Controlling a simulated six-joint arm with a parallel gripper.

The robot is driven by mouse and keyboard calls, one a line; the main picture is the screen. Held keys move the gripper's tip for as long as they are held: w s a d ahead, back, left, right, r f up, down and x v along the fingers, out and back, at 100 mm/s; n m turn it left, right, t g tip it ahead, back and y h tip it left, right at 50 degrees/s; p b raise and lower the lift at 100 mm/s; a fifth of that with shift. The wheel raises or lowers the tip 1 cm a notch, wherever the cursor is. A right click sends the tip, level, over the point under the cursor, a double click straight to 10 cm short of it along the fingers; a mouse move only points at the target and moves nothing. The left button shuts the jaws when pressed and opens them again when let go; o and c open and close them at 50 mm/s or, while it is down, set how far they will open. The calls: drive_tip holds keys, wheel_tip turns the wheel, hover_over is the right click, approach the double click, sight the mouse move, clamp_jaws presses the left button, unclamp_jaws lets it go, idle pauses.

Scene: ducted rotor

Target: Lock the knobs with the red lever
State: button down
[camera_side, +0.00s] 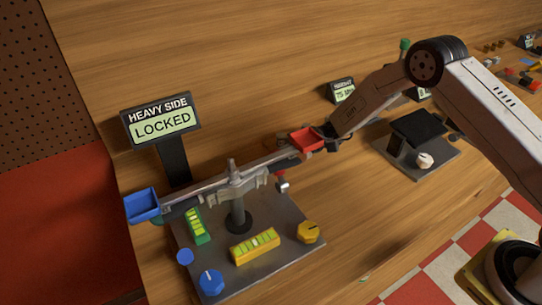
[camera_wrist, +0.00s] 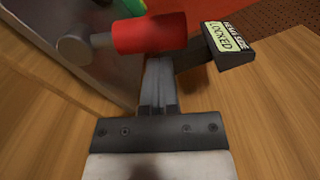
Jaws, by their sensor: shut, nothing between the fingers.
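The red lever (camera_side: 281,180) is at the right side of the balance rig's grey plate, below the red tray, with a grey end. In the wrist view the red lever (camera_wrist: 152,34) lies across the view just beyond my fingertips. My gripper (camera_wrist: 158,65) is shut and empty, close to the lever; I cannot tell if they touch. In the side view my gripper (camera_side: 326,131) is by the red tray, which partly hides it. A blue knob (camera_side: 210,283) and a yellow knob (camera_side: 308,232) sit on the plate. The sign (camera_side: 163,122) reads "HEAVY SIDE LOCKED".
A beam on a grey post carries a blue tray (camera_side: 142,205) at left and a red tray (camera_side: 307,139) at right. A green gauge (camera_side: 197,226) and a yellow gauge (camera_side: 255,245) are on the plate. Another device (camera_side: 418,145) stands right. Bare wood lies between.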

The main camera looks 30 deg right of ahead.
drive_tip(key=shift+s+r+n, duration=0.35)
drive_tip(key=shift+s+n, duration=0.05)
drive_tip(key=shift+n, duration=0.4)
idle(0.5)
drive_tip(key=shift+s+r+n, duration=0.25)
drive_tip(key=shift+s+n, duration=0.65)
drive_tip(key=shift+n, duration=0.4)
drive_tip(key=shift+s+r+n, duration=0.25)
drive_tip(key=shift+s+n, duration=0.7)
drive_tip(key=shift+n, duration=0.35)
drive_tip(key=shift+s+r+n, duration=0.25)
drive_tip(key=shift+s+n, duration=0.65)
drive_tip(key=shift+n, duration=0.4)
drive_tip(key=w+d+r, duration=0.2)
drive_tip(key=w+d, duration=0.2)
drive_tip(key=d, duration=0.6)
drive_tip(key=shift+d, duration=0.4)
